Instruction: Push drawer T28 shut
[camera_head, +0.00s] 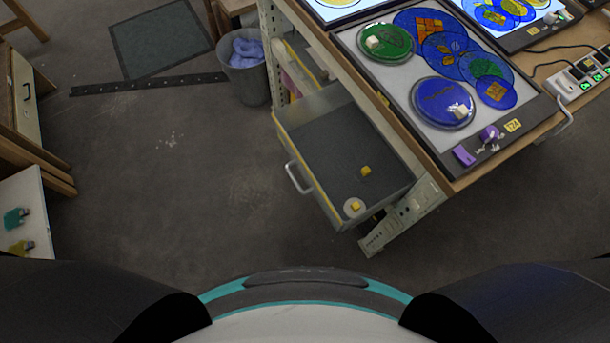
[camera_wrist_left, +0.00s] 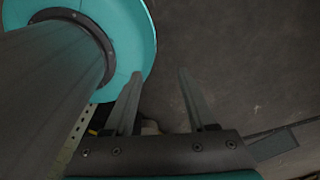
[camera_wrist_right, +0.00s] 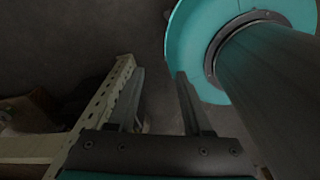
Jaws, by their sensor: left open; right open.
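An open drawer (camera_head: 335,140) is pulled out to the left from under the workbench in the head view. It has a dark grey bottom, a yellow-edged front and a pale bar handle (camera_head: 298,178) on that front. Small yellow pieces (camera_head: 366,171) lie inside, one of them on a pale round disc (camera_head: 353,207). I see no T28 label on the drawer. My left gripper (camera_wrist_left: 157,90) shows in its wrist view with fingers apart and empty, above the floor. My right gripper (camera_wrist_right: 160,85) is open and empty, beside a perforated pale post (camera_wrist_right: 110,100). Neither gripper shows in the head view.
A grey bin (camera_head: 245,80) with a blue cloth stands beyond the drawer. A power strip (camera_head: 590,75) lies at the right. The floor (camera_head: 200,190) left of the drawer is clear.

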